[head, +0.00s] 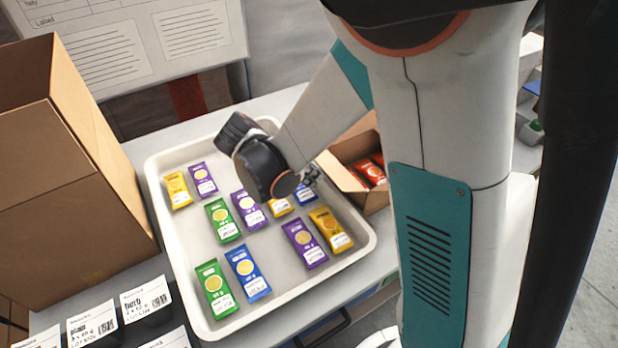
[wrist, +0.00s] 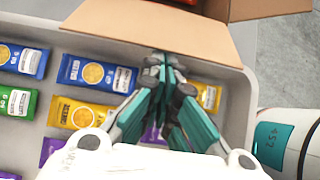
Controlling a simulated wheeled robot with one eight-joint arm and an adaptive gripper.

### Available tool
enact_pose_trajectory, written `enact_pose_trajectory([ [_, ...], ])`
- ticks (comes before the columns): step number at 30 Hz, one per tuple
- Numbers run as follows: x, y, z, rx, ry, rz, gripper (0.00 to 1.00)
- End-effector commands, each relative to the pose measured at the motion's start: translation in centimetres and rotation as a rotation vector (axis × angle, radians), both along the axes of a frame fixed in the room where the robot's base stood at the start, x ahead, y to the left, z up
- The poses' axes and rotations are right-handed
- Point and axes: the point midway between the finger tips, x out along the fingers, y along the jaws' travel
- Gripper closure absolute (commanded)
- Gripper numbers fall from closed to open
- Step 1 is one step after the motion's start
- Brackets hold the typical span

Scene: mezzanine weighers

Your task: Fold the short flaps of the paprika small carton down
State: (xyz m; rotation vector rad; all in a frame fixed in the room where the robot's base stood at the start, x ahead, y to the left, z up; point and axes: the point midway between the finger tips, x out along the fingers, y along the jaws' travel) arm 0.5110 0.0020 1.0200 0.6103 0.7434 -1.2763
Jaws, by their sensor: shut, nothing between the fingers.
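The small brown carton (head: 376,197) stands beside the right rim of the tray with red packets (head: 370,171) inside; I cannot read a paprika label. One flap (head: 341,182) sticks out on its left side, toward the tray. In the wrist view this flap (wrist: 150,30) spreads across the top, and another flap (wrist: 268,9) stands out at the upper right. My gripper (head: 312,177) is shut and empty, just left of the carton. In the wrist view its fingertips (wrist: 164,63) are at the near edge of the wide flap; I cannot tell whether they touch.
A white tray (head: 187,292) under my gripper holds yellow, purple, green and blue packets, spaced apart. A large brown box (head: 75,190) stands to its left. Labelled black bins (head: 93,322) are at the lower left. My arm hides part of the carton's right side.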

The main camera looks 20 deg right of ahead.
Motion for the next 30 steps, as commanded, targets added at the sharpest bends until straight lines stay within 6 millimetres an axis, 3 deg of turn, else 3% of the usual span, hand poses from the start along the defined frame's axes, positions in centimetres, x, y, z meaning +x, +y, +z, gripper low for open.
enact_pose_trajectory([
  [20,0.1,-0.4,1.0,0.074,0.014,-0.001,1.0],
  [30,0.2,-1.4,2.7,0.202,0.04,-0.005,1.0],
])
